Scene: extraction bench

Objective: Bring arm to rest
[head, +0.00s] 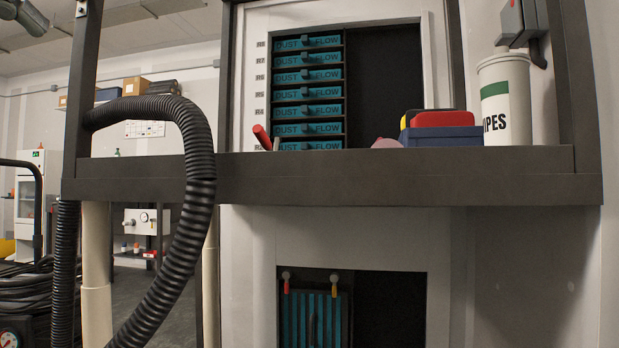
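The view faces an extraction bench with a dark shelf (400,190) across the middle. Above the shelf, a white-framed opening holds a stack of teal cartridges (308,92) marked "DUST FLOW", with a dark empty space to their right. Below the shelf, a second opening holds a teal ribbed panel (315,318) with a red and a yellow tag hanging at its top.
A thick black corrugated hose (190,230) loops down at the left. On the shelf stand a blue bin (440,136) with a red item, a pink object (386,143), a red-handled tool (262,137) and a white wipes tub (503,100). A dark post stands at the right.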

